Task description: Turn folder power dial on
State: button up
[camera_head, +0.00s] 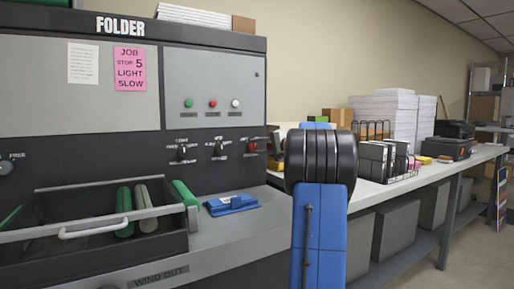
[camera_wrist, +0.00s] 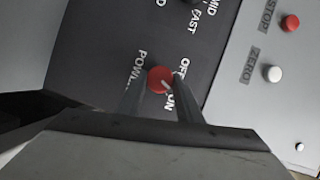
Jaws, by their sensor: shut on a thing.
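The folder (camera_head: 210,80) is a large grey machine on the left in the head view. Its power dial (camera_wrist: 160,79) is a round red knob on the black panel in the wrist view, with POWER, OFF and ON lettering around it. A small white mark shows on the dial's side near the ON lettering; its exact setting is hard to tell. The dial also shows small in the head view (camera_head: 252,147). My gripper (camera_wrist: 159,82) is shut on the dial, one finger on each side. In the head view my blue arm hides most of my gripper.
Red and white buttons, the white one labelled ZERO (camera_wrist: 272,73), sit on the grey panel beside the dial. A tray with green rolls (camera_head: 124,212) and a blue object (camera_head: 232,205) are below the panel. A long white table (camera_head: 405,182) with paper stacks runs right.

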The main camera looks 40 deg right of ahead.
jog(key=shift+f+m+t, duration=0.15)
jog(key=shift+m+t, duration=0.2)
jog(key=shift+m, duration=0.55)
jog(key=shift+f+m+t, duration=0.15)
jog(key=shift+m+t, duration=0.2)
jog(key=shift+m, duration=0.55)
jog(key=o, duration=1)
jog(key=shift+d, duration=0.1)
jog(key=shift+o, duration=0.2)
jog(key=s+d, duration=0.2)
jog(key=s, duration=1.5)
jog(key=shift+d+f, duration=0.25)
jog(key=shift+s, duration=0.1)
